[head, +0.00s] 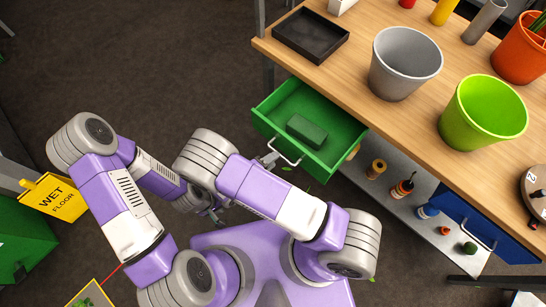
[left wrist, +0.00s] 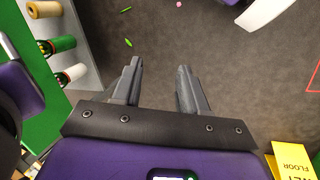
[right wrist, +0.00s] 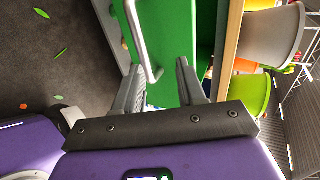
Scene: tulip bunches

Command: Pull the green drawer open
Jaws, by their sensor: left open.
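The green drawer (head: 330,158) under the wooden workbench stands pulled out, its inside showing in the head view. A dark green block (head: 306,131) lies in it. Its pale bar handle (head: 280,150) is on the front face and also shows in the right wrist view (right wrist: 137,36). My right gripper (head: 268,160) is at the drawer front by the handle. In the right wrist view its fingers (right wrist: 158,66) are apart, with the handle's near end between them; contact is unclear. My left gripper (head: 217,214) is low and left of the drawer, its fingers (left wrist: 158,64) apart and empty.
On the workbench (head: 450,185) stand a black tray (head: 311,36), a grey bucket (head: 404,65), a lime bucket (head: 484,113) and an orange pot (head: 522,50). A lower shelf (head: 400,197) holds bottles and spools. A yellow wet-floor sign (head: 54,196) is at left.

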